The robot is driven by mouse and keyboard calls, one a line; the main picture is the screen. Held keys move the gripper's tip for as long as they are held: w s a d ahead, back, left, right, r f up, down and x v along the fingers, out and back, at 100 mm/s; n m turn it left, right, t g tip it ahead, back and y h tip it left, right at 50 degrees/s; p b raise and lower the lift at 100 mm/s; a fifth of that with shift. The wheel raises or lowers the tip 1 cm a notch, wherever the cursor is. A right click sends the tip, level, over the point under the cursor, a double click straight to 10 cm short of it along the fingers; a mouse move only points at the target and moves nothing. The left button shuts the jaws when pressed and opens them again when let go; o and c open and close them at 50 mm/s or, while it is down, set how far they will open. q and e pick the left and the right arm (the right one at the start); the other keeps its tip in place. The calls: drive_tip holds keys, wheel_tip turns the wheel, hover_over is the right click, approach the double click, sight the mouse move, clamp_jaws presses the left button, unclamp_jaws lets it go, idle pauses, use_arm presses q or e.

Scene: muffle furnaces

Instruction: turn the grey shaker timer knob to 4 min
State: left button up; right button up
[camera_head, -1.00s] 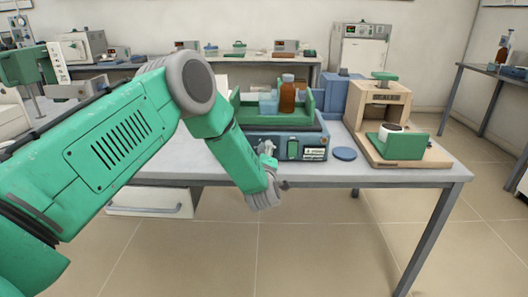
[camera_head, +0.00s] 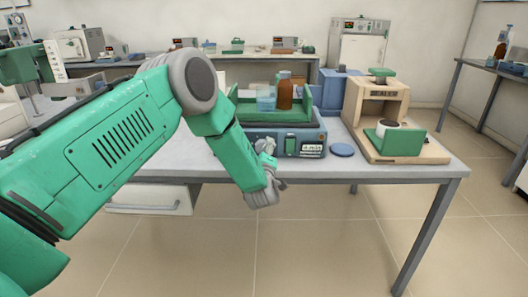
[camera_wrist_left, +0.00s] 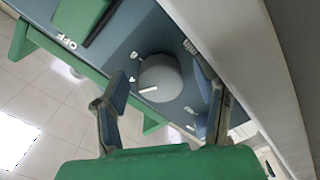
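The shaker (camera_head: 262,134) is a blue-grey box with a green tray on top, standing on the table. Its small front display (camera_head: 312,148) seems to read "4 min", though the text is tiny. The grey timer knob (camera_wrist_left: 160,78) shows in the left wrist view as a round dial with a white pointer line, surrounded by small marks. My left gripper (camera_head: 266,148) is at the shaker's front. In the left wrist view its fingers (camera_wrist_left: 163,84) are spread on either side of the knob, with a visible gap at the left finger. In the head view the gripper hides the knob.
A beaker (camera_head: 266,98) and a brown bottle (camera_head: 284,92) stand on the shaker's tray.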

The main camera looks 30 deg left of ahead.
use_arm(q)
drive_tip(key=shift+a, duration=0.2)
drive_tip(key=v, duration=1.2)
drive_tip(key=shift+w+f, duration=0.1)
